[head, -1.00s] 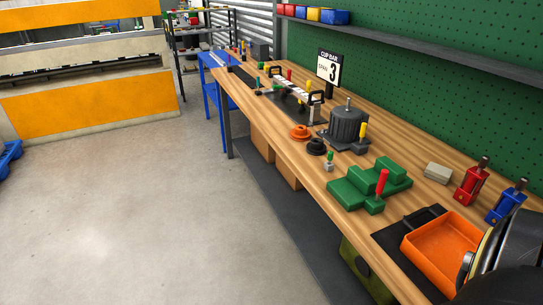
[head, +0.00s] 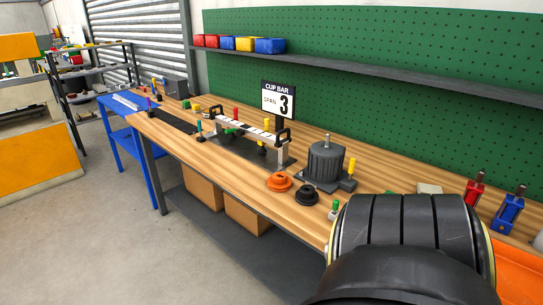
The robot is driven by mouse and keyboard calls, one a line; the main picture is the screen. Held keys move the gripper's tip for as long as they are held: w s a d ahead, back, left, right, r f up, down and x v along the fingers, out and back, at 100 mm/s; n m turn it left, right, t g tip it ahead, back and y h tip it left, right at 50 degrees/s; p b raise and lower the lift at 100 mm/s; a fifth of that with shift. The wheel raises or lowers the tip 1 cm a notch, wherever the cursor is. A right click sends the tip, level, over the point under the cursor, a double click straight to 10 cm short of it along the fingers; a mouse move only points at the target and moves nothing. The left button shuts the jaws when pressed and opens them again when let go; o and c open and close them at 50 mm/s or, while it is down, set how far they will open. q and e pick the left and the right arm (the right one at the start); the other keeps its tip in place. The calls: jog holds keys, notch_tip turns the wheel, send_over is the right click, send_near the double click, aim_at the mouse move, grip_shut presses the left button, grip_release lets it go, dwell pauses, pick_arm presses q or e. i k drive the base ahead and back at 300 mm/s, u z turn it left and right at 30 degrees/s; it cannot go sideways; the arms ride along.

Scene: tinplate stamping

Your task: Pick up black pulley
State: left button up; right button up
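The black pulley (head: 306,195) lies flat on the wooden workbench (head: 232,197), near its front edge. An orange pulley (head: 279,181) lies just left of it, and a dark grey motor (head: 325,161) with an upright shaft stands behind it. A large black rounded part, which looks like one of my own arm links, fills the lower right of the head view and hides the bench there. Neither gripper shows in the head view.
A fixture with black handles (head: 258,136) stands left of the motor, below the "CUP BAR SPAN 3" sign (head: 279,100). Red (head: 474,189) and blue (head: 508,208) clamps stand at the right. Cardboard boxes (head: 247,216) sit under the bench. The floor at left is open.

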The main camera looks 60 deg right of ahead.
aim_at(307, 196)
jog(key=z, duration=0.7)
jog(key=i, duration=1.4)
jog(key=z, duration=1.3)
